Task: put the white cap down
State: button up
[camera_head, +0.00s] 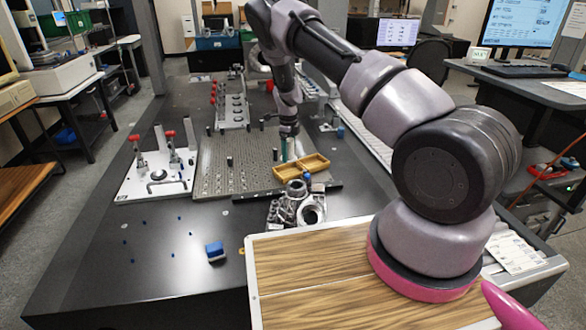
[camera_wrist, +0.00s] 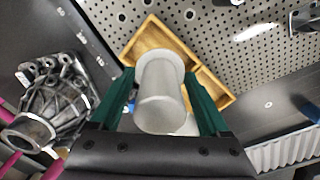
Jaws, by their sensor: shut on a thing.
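The white cap (camera_wrist: 160,100), a pale cylinder with a wider rim at its far end, is between the two green fingers of my gripper (camera_wrist: 158,82) in the wrist view. My gripper is shut on it. Beyond the cap is a shallow wooden tray (camera_wrist: 218,90) with a divider, partly hidden by the cap and fingers. In the head view my gripper (camera_head: 288,150) is over the perforated plate, at the back left of the wooden tray (camera_head: 301,168). I cannot make out the cap there. Whether the cap touches the tray I cannot tell.
A metal casting (camera_head: 297,205) stands close in front of the tray; it also shows in the wrist view (camera_wrist: 50,105). The perforated plate (camera_head: 225,165) lies under the tray. A white fixture plate with red clamps (camera_head: 157,175) is at left. A blue block (camera_head: 215,251) lies on the dark table.

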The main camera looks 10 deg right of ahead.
jog(key=shift+f, duration=3.2)
jog(key=shift+f, duration=0.1)
jog(key=o, duration=1)
jog(key=shift+o, duration=0.2)
